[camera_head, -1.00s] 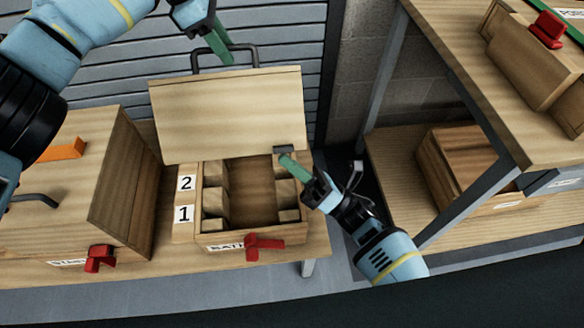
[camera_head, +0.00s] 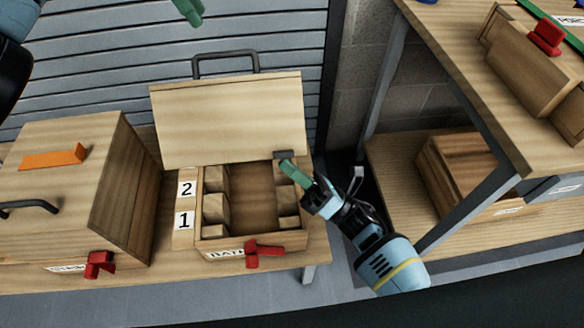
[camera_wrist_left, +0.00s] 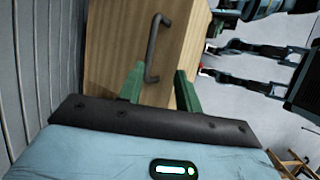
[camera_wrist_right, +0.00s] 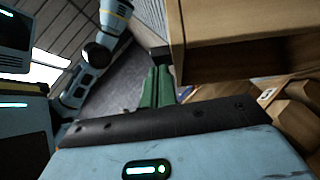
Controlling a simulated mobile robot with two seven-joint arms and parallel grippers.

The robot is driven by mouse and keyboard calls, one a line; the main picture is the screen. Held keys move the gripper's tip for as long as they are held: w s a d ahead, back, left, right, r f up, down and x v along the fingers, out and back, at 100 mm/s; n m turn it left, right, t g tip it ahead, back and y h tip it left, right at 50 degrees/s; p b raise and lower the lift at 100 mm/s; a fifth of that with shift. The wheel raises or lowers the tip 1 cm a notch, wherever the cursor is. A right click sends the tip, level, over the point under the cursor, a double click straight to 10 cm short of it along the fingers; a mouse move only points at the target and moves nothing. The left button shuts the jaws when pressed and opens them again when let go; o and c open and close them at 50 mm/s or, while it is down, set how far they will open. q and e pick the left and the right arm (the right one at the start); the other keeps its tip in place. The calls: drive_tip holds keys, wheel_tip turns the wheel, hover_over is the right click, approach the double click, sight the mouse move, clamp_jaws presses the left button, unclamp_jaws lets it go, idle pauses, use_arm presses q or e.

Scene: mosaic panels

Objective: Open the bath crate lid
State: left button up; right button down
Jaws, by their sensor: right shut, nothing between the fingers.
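The bath crate (camera_head: 283,240) stands on the wooden bench with its pale wooden lid (camera_head: 228,120) raised and leaning back, its inside in view. The lid's dark handle (camera_head: 225,56) is at the top edge. My left gripper (camera_head: 189,10) is above and left of the handle, mostly out of the head view. In the left wrist view it is open (camera_wrist_left: 158,75), with a wooden panel and a dark handle (camera_wrist_left: 152,50) beyond its fingers. My right gripper (camera_head: 285,168) is shut and empty at the crate's right side, near the lid's lower right corner.
A closed crate (camera_head: 65,190) with an orange block (camera_head: 53,157) on top stands to the left. A red latch (camera_head: 264,250) is on the bath crate's front. Blocks line the crate's sides. A shelf unit (camera_head: 460,95) stands at the right.

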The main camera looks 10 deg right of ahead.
use_arm(q)
drive_tip(key=shift+v, duration=0.9)
drive_tip(key=shift+f, duration=0.1)
